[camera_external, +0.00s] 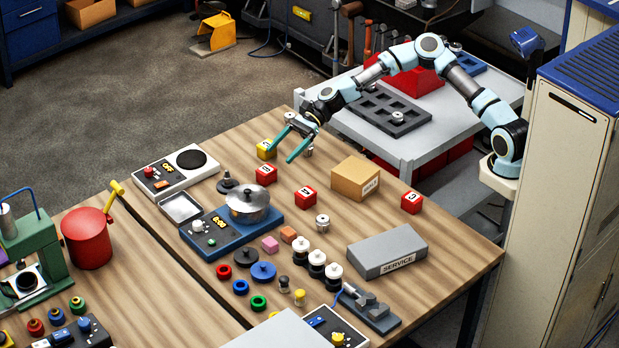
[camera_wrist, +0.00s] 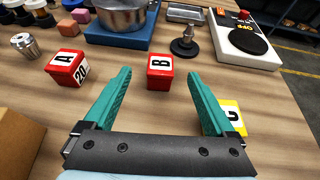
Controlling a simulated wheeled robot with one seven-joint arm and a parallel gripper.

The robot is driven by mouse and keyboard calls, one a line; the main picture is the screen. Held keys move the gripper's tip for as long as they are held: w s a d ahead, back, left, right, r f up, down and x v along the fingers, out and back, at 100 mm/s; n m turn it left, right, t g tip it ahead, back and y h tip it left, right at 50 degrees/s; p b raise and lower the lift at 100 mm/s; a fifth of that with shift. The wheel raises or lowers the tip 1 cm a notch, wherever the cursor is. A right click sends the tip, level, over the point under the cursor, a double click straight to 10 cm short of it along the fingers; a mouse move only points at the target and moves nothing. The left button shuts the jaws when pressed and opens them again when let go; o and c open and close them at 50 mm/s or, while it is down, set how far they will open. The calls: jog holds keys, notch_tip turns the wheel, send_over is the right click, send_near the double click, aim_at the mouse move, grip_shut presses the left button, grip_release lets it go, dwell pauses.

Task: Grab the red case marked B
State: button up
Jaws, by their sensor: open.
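The red case marked B (camera_wrist: 160,72) stands on the wooden table and shows ahead of my gripper (camera_wrist: 158,78) in the wrist view. It appears centred between the teal fingertips but beyond them, with no contact visible. In the external view the red case B (camera_external: 265,174) is just in front of and below my gripper (camera_external: 279,153). The jaws are open with nothing between them. The gripper is above the table near the yellow case (camera_external: 266,149).
A red case marked A (camera_wrist: 66,68) stands left of B in the wrist view; the yellow case (camera_wrist: 232,117) is close by the right finger. A dark stemmed weight (camera_wrist: 185,42) and a blue scale with a pot (camera_external: 249,205) are behind B. A cardboard box (camera_external: 357,178) stands nearby.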

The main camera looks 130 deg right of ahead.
aim_at(260, 177)
jog(key=p+x, duration=0.1)
jog(key=x, duration=0.3)
jog(key=shift+f+p+x, duration=0.25)
jog(key=shift+p+x, duration=0.35)
jog(key=shift+x, duration=1.05)
jog(key=shift+f+p+x, duration=0.25)
jog(key=shift+p+x, duration=0.35)
jog(key=shift+x, duration=1.05)
jog(key=shift+s+d, duration=0.15)
jog(key=shift+c, duration=0.2)
grip_shut()
